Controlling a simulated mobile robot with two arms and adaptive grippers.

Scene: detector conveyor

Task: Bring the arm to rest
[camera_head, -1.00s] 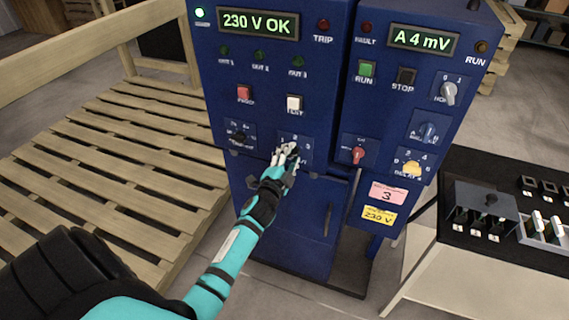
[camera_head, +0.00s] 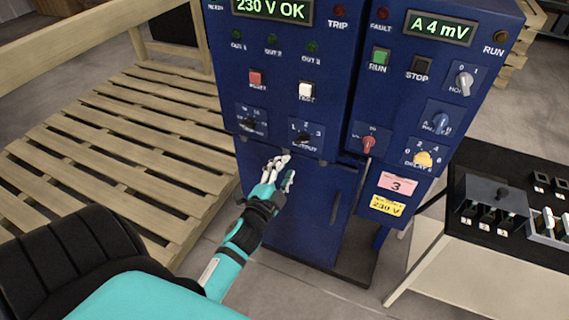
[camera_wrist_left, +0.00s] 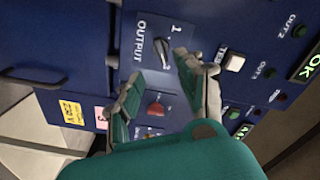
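My left gripper (camera_head: 281,170) is in front of the lower door of the blue cabinet (camera_head: 290,215), just below the OUTPUT knob (camera_head: 303,136). Its fingers stand apart with nothing between them. In the left wrist view the open fingers (camera_wrist_left: 162,76) frame the black OUTPUT knob (camera_wrist_left: 162,54), apart from it as far as I can tell. My left arm reaches up from the lower left of the head view. My right gripper is not in view.
The panel has a red button (camera_head: 256,79), a white TEST button (camera_head: 306,91), a red knob (camera_head: 369,144) and a yellow knob (camera_head: 423,158). Displays read "230 V OK" and "A 4 mV". A wooden pallet (camera_head: 120,140) lies left. A black-topped table (camera_head: 480,245) stands right.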

